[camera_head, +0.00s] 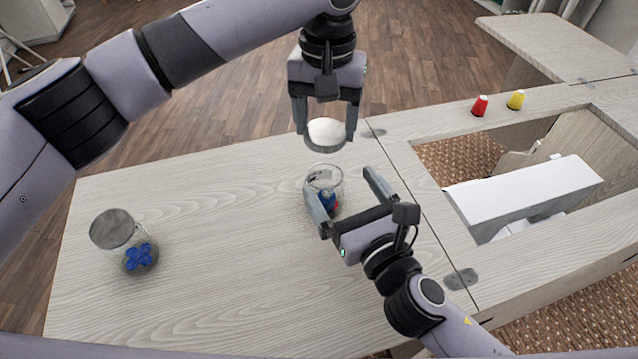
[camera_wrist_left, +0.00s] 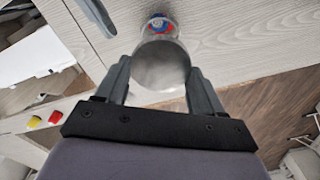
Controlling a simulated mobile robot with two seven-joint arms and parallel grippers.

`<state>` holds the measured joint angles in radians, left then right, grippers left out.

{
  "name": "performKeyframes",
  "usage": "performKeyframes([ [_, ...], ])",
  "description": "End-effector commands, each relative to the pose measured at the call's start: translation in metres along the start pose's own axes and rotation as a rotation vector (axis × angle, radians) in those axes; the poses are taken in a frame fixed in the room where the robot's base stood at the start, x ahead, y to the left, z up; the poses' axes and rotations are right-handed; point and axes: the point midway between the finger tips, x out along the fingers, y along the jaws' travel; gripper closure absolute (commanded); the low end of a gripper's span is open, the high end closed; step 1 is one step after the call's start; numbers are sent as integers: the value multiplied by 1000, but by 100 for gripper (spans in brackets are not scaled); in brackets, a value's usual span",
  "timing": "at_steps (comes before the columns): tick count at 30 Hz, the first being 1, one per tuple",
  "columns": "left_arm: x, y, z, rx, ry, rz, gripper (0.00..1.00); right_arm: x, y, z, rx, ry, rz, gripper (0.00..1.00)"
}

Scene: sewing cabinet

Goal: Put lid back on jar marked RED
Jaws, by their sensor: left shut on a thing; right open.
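My left gripper (camera_head: 326,112) is shut on a round whitish-grey lid (camera_head: 326,132), held above and slightly behind an uncovered glass jar (camera_head: 323,177). The lid also shows between the fingers in the left wrist view (camera_wrist_left: 160,68). The jar stands upright on the table and holds blue and red pieces; these show beyond the lid in the left wrist view (camera_wrist_left: 159,24). Any marking on it is not readable. My right gripper (camera_head: 340,188) is open, its fingers apart around or just beside the jar; contact cannot be told.
A second glass jar (camera_head: 148,262) with a grey lid and blue pieces stands on the left of the wooden table (camera_head: 210,200). A red spool (camera_head: 480,105) and a yellow spool (camera_head: 516,99) stand at the back right. A white sewing machine (camera_head: 525,196) lies in the cabinet opening.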

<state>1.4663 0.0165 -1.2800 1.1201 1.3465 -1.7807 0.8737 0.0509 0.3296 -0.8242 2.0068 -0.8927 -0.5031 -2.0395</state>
Motion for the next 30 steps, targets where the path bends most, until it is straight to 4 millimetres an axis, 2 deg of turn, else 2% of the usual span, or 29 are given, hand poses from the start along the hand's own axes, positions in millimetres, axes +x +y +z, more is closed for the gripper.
performKeyframes([
  [13,0,0,0,0,0,0,60,0,0,-4,1,0,-1,0],
  [19,0,0,0,0,0,0,60,-1,0,-29,2,7,-2,0],
  [30,0,0,0,0,0,0,60,0,0,-62,-2,3,-2,0],
])
